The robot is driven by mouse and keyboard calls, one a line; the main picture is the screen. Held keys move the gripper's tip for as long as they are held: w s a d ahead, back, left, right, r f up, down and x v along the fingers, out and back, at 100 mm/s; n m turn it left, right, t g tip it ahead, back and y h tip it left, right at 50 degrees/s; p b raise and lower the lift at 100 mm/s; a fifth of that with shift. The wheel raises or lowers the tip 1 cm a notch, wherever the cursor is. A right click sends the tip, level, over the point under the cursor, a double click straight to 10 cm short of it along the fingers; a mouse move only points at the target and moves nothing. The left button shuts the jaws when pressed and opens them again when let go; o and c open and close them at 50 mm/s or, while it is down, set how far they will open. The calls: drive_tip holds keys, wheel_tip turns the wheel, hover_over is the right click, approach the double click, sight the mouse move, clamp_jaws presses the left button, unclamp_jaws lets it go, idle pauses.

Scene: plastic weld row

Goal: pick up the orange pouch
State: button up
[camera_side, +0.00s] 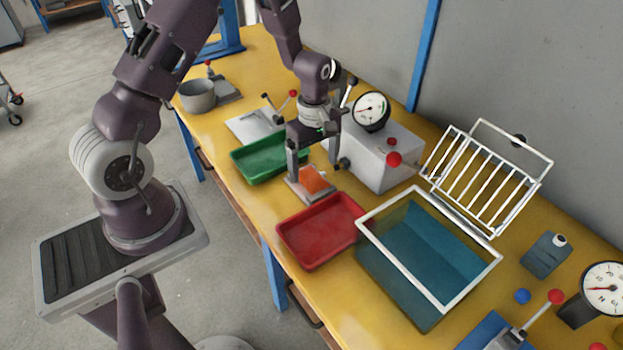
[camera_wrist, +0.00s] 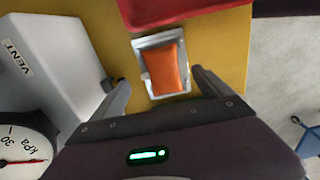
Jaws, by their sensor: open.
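The orange pouch (camera_side: 316,180) lies on a small grey metal plate (camera_side: 297,193) on the yellow bench, between the green tray and the red tray. In the wrist view the pouch (camera_wrist: 166,70) sits inside the raised rim of the plate (camera_wrist: 184,41). My gripper (camera_side: 314,172) is above the pouch with its jaws pointing down, one finger to each side of it. In the wrist view my gripper's fingers (camera_wrist: 158,80) are spread apart, with the pouch showing between and just beyond them. My gripper is open and empty. Whether a finger touches the plate I cannot tell.
A green tray (camera_side: 240,161) and a red tray (camera_side: 287,263) flank the plate. A grey box with a gauge (camera_side: 383,158) stands close behind my gripper. A teal bin with a white frame (camera_side: 400,307) and a raised wire rack (camera_side: 485,180) are to the right.

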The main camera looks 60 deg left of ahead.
sight(313, 173)
wheel_tip(313, 173, down, 4)
drive_tip(key=shift+a+r, duration=0.1)
drive_tip(key=shift+a, duration=0.05)
drive_tip(key=c, duration=1.6)
drive_tip(key=shift+o, duration=0.2)
wheel_tip(313, 173, up, 10)
drive_tip(key=shift+r, duration=0.1)
